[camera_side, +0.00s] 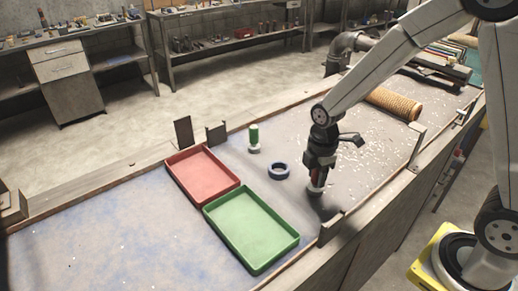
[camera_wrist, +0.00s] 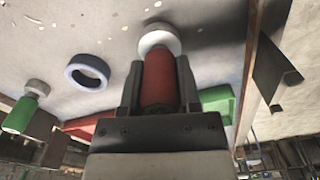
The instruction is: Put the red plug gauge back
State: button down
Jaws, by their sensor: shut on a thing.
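My gripper (camera_side: 318,170) is shut on the red plug gauge. In the wrist view the gauge's red handle (camera_wrist: 160,82) sits between the two fingers, and its pale round end points away from my gripper. In the side view only a little of the red gauge (camera_side: 314,181) shows, with its pale end low at the table surface; I cannot tell whether it touches. The fingers hide part of the handle. A green plug gauge (camera_side: 254,139) stands upright on the table to the left, and it also shows in the wrist view (camera_wrist: 20,114).
A dark blue ring (camera_side: 279,170) lies between the green gauge and my gripper. A red tray (camera_side: 201,175) and a green tray (camera_side: 251,230) lie to the left. Upright metal brackets (camera_side: 331,229) line the table edges. A tan mesh roll (camera_side: 394,103) lies behind right.

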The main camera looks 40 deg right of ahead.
jog(key=shift+f, duration=0.7)
jog(key=shift+f, duration=0.1)
jog(key=shift+c, duration=1.5)
grip_release()
jog(key=shift+r, duration=6.15)
